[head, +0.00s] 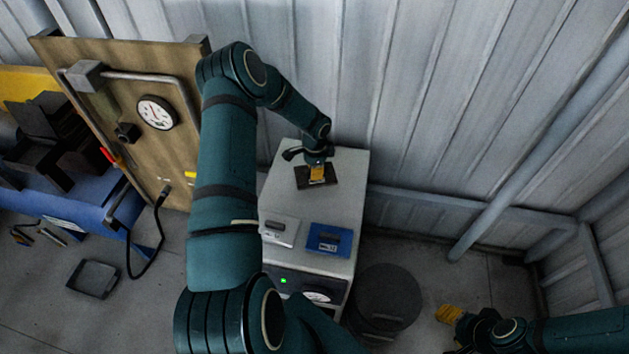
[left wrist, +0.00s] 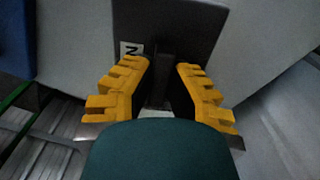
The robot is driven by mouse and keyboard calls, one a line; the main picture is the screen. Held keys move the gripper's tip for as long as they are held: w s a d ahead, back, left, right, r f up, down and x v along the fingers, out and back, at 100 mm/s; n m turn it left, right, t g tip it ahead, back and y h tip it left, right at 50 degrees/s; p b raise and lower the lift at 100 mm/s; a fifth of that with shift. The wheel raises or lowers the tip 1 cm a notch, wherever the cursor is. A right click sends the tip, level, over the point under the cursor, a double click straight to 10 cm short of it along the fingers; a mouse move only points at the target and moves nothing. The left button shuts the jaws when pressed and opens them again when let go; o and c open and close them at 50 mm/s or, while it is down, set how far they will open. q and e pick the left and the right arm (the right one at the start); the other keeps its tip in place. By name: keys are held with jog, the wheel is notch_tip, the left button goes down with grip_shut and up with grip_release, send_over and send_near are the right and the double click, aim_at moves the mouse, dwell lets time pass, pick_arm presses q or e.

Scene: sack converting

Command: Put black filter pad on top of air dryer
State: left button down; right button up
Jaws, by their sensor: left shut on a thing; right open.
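The air dryer (head: 345,190) is the pale grey cabinet in the middle of the head view, with a green light and a dial on its front. The black filter pad (head: 303,181) is over the far end of its top, flat; I cannot tell whether it touches. My left gripper (head: 317,174) is shut on the pad's upright handle. The left wrist view shows the pad (left wrist: 200,30) with a white "N" label, and the yellow fingers (left wrist: 163,90) on both sides of the handle. My right gripper (head: 458,316) is open and empty at the lower right, away from the dryer.
A white pad (head: 280,232) and a blue pad (head: 328,241), each with a handle, lie on the dryer's near end. A dark round bin (head: 385,300) stands right of the dryer. A tan panel with a gauge (head: 157,113) is at left. A corrugated wall is behind.

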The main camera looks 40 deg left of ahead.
pick_arm(q)
jog(key=shift+f, duration=1.95)
jog(key=shift+f+b, duration=0.15)
jog(key=shift+b, duration=0.25)
jog(key=c, duration=1.1)
grip_release()
